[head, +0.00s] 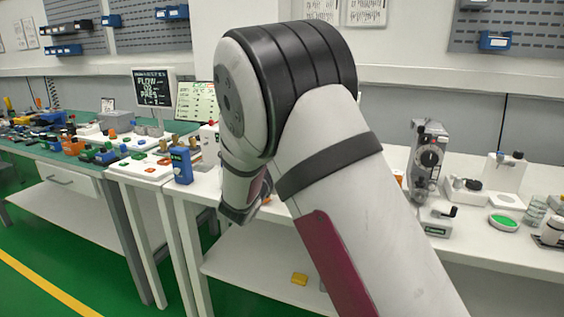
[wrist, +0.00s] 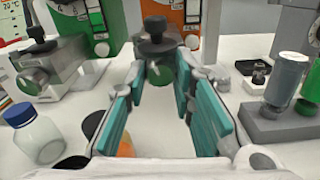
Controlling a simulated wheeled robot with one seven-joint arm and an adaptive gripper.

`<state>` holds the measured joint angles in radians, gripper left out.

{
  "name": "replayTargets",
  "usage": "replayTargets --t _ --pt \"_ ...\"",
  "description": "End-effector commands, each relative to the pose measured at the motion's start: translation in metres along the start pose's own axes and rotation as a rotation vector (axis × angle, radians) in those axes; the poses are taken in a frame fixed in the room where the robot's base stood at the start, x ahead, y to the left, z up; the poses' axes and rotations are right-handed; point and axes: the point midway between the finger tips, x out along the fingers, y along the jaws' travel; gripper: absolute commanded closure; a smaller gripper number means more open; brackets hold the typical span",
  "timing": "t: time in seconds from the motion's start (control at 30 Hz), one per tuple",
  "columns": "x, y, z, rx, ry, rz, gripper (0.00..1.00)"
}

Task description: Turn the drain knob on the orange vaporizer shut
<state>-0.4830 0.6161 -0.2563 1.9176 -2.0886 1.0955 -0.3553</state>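In the wrist view an orange vaporizer body (wrist: 165,12) with a pale scale strip stands behind my gripper, cut off by the top edge. A black knob (wrist: 155,32) on a short stem rises in front of it, lined up with the gap between my fingers. Part of a green round piece shows below that knob. My gripper (wrist: 162,88) is open, its teal pads apart on either side, with nothing clearly held. Whether a pad touches the knob's mount cannot be told. In the head view my arm covers this area; my gripper (head: 240,208) shows only partly.
In the wrist view a green unit (wrist: 70,20) and a metal block with a black knob (wrist: 35,78) stand left. A blue-capped jar (wrist: 35,135) is near left. White bench (head: 510,240) continues right in the head view.

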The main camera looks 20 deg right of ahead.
Motion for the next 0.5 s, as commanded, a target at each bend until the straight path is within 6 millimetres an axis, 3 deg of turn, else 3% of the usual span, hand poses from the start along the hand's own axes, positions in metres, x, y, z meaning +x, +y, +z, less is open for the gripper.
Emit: replayTargets --t 0.23,0.5 --pt "0.0008 -0.0005 -0.0017 0.057 -0.001 0.001 1.0" --pt "0.0012 -0.0013 -0.0037 0.275 -0.001 0.009 1.0"
